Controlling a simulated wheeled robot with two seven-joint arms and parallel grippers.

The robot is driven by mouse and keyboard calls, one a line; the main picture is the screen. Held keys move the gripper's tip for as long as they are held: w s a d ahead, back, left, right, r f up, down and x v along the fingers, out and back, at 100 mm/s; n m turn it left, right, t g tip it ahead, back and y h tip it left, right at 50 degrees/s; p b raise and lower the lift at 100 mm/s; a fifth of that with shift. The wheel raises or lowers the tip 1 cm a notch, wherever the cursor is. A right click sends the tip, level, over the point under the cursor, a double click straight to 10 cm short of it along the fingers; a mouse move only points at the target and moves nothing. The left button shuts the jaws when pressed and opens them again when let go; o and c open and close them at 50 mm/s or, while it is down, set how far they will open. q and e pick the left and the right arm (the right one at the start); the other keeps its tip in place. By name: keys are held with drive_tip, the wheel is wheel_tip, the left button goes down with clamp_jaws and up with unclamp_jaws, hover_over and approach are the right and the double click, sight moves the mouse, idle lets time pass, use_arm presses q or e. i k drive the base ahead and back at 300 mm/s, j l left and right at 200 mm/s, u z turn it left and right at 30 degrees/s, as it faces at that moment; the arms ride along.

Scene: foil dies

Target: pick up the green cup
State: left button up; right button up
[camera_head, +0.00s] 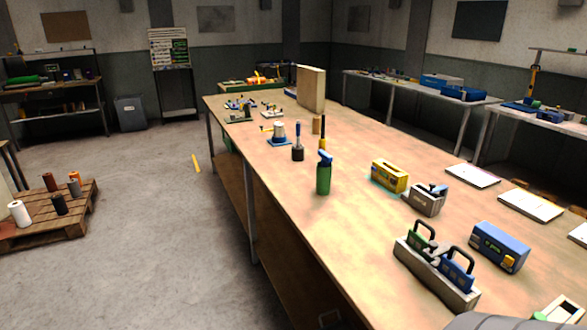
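I cannot make out a plain green cup. The nearest match is a green cylindrical container (323,179) with a blue top, like a spray bottle. It stands upright on the long wooden workbench (300,220), near its left edge at mid-picture. Neither of my grippers shows in this view, and nothing is seen touching the green container.
A dark-handled tool (297,150) stands just behind the container. A yellow box (389,176), a grey device (425,200), a blue box (499,247) and a grey caddy (436,272) with green and blue handled items stand to its right. Bare benchtop lies around the container.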

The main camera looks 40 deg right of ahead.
sight(324, 175)
drive_tip(key=i, duration=1.95)
drive_tip(key=i+z, duration=0.15)
drive_tip(key=i, duration=0.35)
drive_tip(key=i+j+z, duration=0.2)
drive_tip(key=i, duration=0.35)
drive_tip(key=i+j+z, duration=0.15)
drive_tip(key=i, duration=0.35)
drive_tip(key=z, duration=2.05)
